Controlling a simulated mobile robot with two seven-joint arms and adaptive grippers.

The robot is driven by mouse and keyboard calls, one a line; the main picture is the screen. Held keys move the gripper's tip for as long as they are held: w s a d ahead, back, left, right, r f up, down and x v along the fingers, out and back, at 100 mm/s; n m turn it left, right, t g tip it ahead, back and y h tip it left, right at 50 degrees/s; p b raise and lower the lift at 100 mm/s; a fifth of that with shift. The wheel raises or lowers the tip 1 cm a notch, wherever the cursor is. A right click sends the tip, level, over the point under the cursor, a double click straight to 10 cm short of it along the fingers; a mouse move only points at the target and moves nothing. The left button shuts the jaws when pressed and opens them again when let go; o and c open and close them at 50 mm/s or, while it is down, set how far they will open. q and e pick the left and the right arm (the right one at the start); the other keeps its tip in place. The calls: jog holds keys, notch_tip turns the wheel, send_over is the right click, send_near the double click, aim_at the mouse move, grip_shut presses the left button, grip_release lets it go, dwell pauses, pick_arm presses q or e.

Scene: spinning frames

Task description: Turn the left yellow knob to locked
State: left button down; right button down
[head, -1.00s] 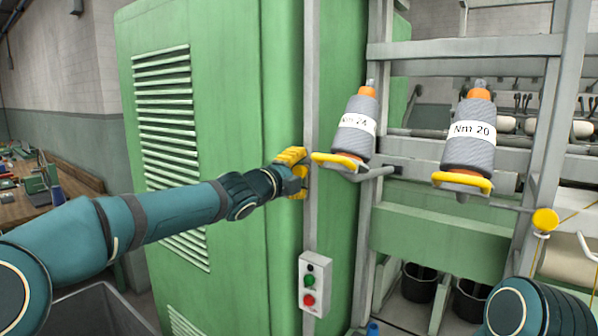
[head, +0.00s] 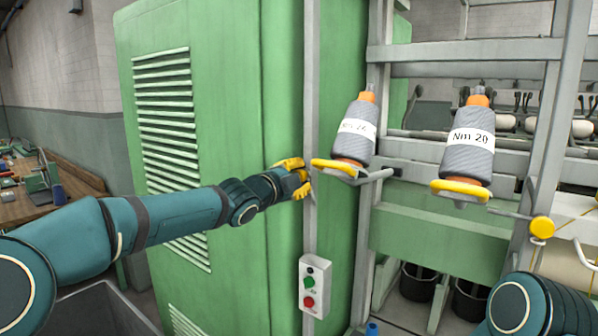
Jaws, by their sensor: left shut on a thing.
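My left arm reaches in from the left to the grey upright post at the edge of the green cabinet. My left gripper (head: 298,178) has yellow fingers and is shut on the left yellow knob, at the post. The fingers and wrist hide most of the knob, so its pointer and any locked mark cannot be read. Another yellow round knob (head: 541,228) shows at the right on the frame. My right gripper is not in view; only part of my right arm shows at the bottom right.
A green cabinet (head: 230,70) with vents stands behind my left arm. A switch box (head: 314,287) with green and red buttons hangs below the gripper. Two grey spools (head: 357,130) (head: 468,140) on yellow holders stand close to its right.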

pick_arm(q)
jog(key=c, duration=0.6)
grip_release()
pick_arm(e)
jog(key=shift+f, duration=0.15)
